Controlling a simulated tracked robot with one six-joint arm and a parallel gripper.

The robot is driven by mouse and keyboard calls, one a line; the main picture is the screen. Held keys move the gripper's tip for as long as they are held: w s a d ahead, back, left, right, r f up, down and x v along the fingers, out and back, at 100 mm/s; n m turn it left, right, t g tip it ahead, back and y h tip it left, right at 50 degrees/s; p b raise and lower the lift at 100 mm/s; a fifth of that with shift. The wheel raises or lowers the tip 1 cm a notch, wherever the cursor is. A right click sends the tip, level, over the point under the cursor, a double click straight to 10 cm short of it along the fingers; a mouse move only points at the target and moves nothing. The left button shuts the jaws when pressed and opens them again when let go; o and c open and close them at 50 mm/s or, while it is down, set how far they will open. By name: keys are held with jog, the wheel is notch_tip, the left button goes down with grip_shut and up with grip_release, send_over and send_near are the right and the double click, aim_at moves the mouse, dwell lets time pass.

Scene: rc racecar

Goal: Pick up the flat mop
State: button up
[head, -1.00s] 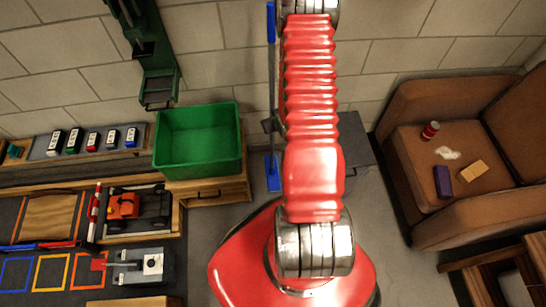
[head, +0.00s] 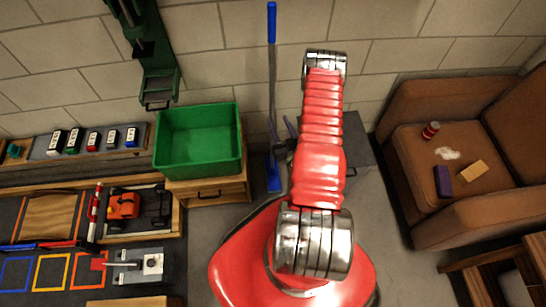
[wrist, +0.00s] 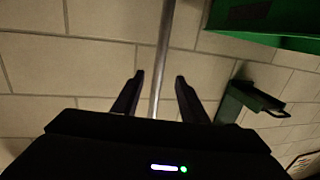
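The flat mop stands upright against the brick wall. Its blue grip (head: 272,22), thin grey shaft (head: 272,75) and flat blue head (head: 273,174) show left of my red arm in the head view. My gripper (head: 281,127) is beside the shaft at about its lower part. In the wrist view, my gripper (wrist: 160,78) is open, its two black fingers apart. The mop shaft (wrist: 163,50) runs between them in the picture, touching neither finger visibly. I cannot tell how far ahead of the fingers it is. The mop head is out of the wrist view.
A green bin (head: 198,140) stands on a wooden cabinet (head: 212,188) just left of the mop. A dark box (head: 357,145) is behind my arm on the right. A brown sofa (head: 455,225) is farther right. A green machine (head: 158,75) stands against the wall.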

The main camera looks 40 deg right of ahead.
aim_at(273, 109)
jog(key=shift+s+a+r, duration=0.1)
jog(key=shift+s+r, duration=0.05)
jog(key=shift+s, duration=0.15)
jog(key=shift+x, duration=4.3)
jog(key=shift+w+r, duration=0.15)
jog(key=x, duration=0.5)
jog(key=shift+c, duration=0.6)
grip_shut()
jog(key=shift+r, duration=0.1)
